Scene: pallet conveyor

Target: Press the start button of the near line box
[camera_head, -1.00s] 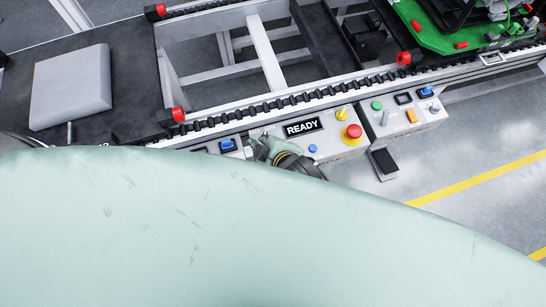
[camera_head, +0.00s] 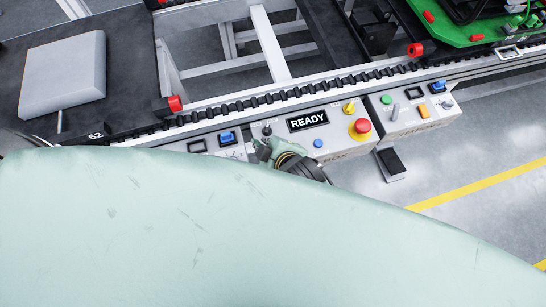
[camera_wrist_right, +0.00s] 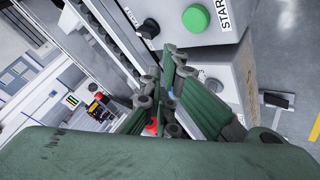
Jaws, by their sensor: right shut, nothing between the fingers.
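The near line box (camera_head: 338,143) has a lit READY display, a yellow knob (camera_head: 349,107), a red mushroom button (camera_head: 361,127) and a small blue button (camera_head: 318,143). My right gripper (camera_head: 262,150) is at the left part of this box, below a black knob (camera_head: 267,130). In the right wrist view, a round green button (camera_wrist_right: 195,18) labelled START sits on a pale panel beyond the fingers. The closed fingertips (camera_wrist_right: 174,62) are apart from it in that picture and hold nothing. In the head view I cannot make out this button near the gripper. My left gripper is out of view.
A second box (camera_head: 408,118) with its own green button (camera_head: 386,100) stands to the right. A smaller panel with a blue switch (camera_head: 227,138) is at the left. The conveyor chain (camera_head: 270,98) runs behind the boxes. My pale green body covers the foreground.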

